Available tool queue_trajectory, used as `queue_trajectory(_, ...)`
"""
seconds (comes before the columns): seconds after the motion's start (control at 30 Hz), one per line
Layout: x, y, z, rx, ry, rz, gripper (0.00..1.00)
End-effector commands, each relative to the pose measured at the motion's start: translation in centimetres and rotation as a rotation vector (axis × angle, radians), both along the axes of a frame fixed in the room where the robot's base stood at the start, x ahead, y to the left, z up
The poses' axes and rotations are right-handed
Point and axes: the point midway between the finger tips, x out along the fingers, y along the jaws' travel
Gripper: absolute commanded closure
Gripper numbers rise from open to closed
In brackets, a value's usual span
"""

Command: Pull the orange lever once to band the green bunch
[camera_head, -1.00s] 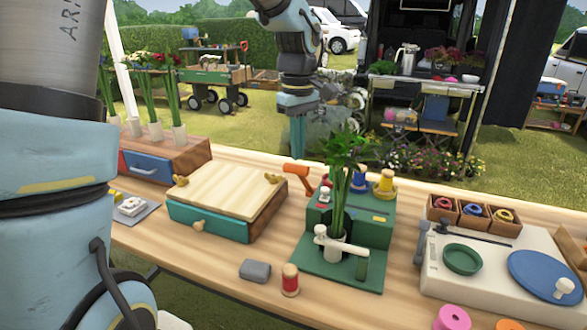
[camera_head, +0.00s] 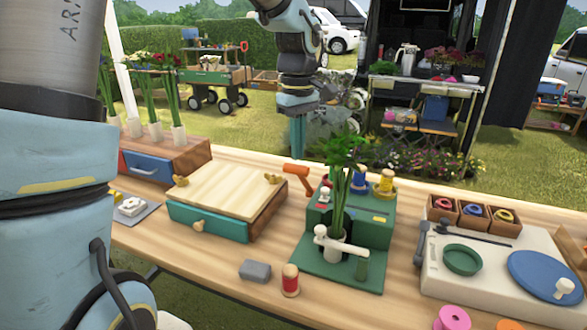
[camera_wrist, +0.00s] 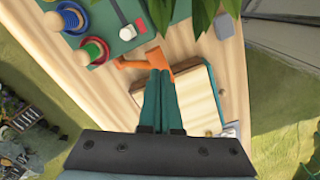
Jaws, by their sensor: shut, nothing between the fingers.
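The orange lever (camera_head: 297,173) sticks out from the left side of the green banding machine (camera_head: 372,222). The green bunch (camera_head: 343,195) stands upright in a white holder on the machine's front, with a white arm across its stems. My gripper (camera_head: 298,157) points down, with its teal fingers together and empty, just behind or above the lever. In the wrist view the fingers (camera_wrist: 161,78) reach towards the orange lever (camera_wrist: 140,64), their tips over or beside it. I cannot tell whether they touch it. Leaves of the bunch (camera_wrist: 185,12) show at the top there.
A wooden-topped box with a teal drawer (camera_head: 208,222) stands left of the machine. A red spool (camera_head: 290,281) and a grey block (camera_head: 255,271) lie in front. A pale board (camera_head: 440,284) with a green ring and blue disc is at right.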

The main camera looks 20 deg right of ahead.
Motion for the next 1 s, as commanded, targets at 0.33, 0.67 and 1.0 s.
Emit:
queue_trajectory(0.33,0.0,0.0,0.0,0.000,0.000,0.000,1.00)
queue_trajectory(0.67,0.0,0.0,-0.7,0.000,0.000,0.000,1.00)
queue_trajectory(1.0,0.0,0.0,-2.0,0.000,0.000,0.000,1.00)
